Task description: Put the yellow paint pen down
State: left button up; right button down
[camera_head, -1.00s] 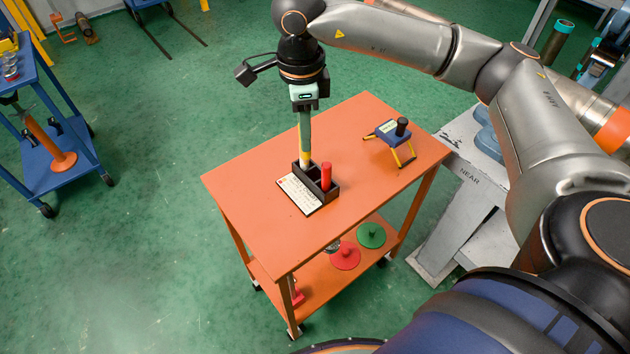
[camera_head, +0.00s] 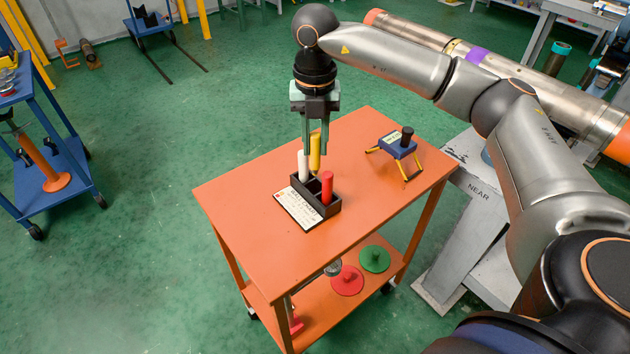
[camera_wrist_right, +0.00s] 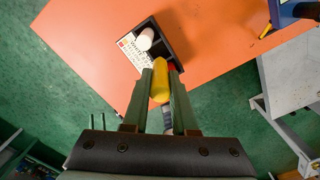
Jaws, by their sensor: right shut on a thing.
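The yellow paint pen (camera_head: 315,154) is upright between the fingers of my right gripper (camera_head: 315,150), which is shut on it. Its lower end is at the back of the black pen holder (camera_head: 331,209); I cannot tell whether it is inside a compartment or just above. The holder also carries a white pen (camera_head: 303,165) and a red pen (camera_head: 327,186). In the right wrist view the yellow pen (camera_wrist_right: 160,81) is between the fingertips, hiding part of the holder (camera_wrist_right: 178,40) and the red pen. My left gripper is not in view.
The holder stands on an orange cart (camera_head: 250,213) beside a printed card (camera_head: 297,208). A blue stand with yellow legs (camera_head: 396,149) is at the cart's right. Red (camera_head: 347,281) and green (camera_head: 375,260) discs lie on the lower shelf. The cart's left top is clear.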

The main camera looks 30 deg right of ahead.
aim_at(315, 168)
notch_tip(315, 168, down, 3)
jog(key=shift+f, duration=1.95)
jog(key=shift+f, duration=0.1)
jog(key=shift+f+b, duration=0.15)
jog(key=shift+b, duration=0.15)
jog(key=c, duration=0.7)
grip_release()
jog(key=shift+r, duration=0.35)
notch_tip(315, 168, up, 12)
jog(key=shift+f+p, duration=0.1)
jog(key=shift+p, duration=0.4)
